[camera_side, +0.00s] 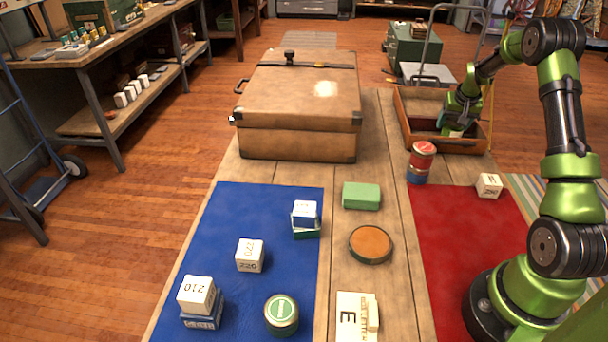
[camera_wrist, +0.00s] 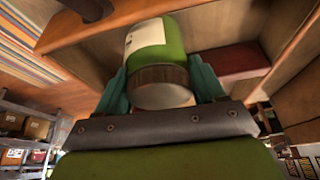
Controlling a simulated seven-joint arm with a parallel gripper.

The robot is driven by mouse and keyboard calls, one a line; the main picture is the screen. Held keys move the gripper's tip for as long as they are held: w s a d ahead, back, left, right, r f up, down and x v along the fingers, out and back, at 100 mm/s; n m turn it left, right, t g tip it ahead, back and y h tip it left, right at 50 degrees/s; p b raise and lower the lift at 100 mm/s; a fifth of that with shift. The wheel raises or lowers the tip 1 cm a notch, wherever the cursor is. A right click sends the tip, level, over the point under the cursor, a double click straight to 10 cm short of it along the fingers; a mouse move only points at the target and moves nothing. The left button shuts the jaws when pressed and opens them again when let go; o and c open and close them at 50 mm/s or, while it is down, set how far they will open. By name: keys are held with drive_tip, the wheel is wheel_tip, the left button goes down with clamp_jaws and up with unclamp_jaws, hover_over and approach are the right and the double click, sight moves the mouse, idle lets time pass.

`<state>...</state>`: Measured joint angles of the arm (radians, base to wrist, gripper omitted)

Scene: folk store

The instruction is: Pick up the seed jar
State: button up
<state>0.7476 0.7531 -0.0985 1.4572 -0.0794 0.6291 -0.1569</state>
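The seed jar, green with a white label and a brown-grey band at one end, fills the middle of the wrist view (camera_wrist: 160,48). In the side view the jar (camera_side: 457,128) shows only in part, at the wooden tray, with my gripper (camera_side: 458,118) over it. In the wrist view the teal fingers of my gripper (camera_wrist: 160,90) lie against both sides of the jar near its banded end, with no clear gap. I cannot tell whether the jar touches the tray's floor.
The open wooden tray (camera_side: 462,146) has walls close around my gripper. A red and blue tin stack (camera_side: 421,162) stands just in front of it. A large tan case (camera_side: 298,110) is to its left.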

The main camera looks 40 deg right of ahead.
drive_tip(key=c, duration=0.5)
drive_tip(key=shift+r, duration=0.15)
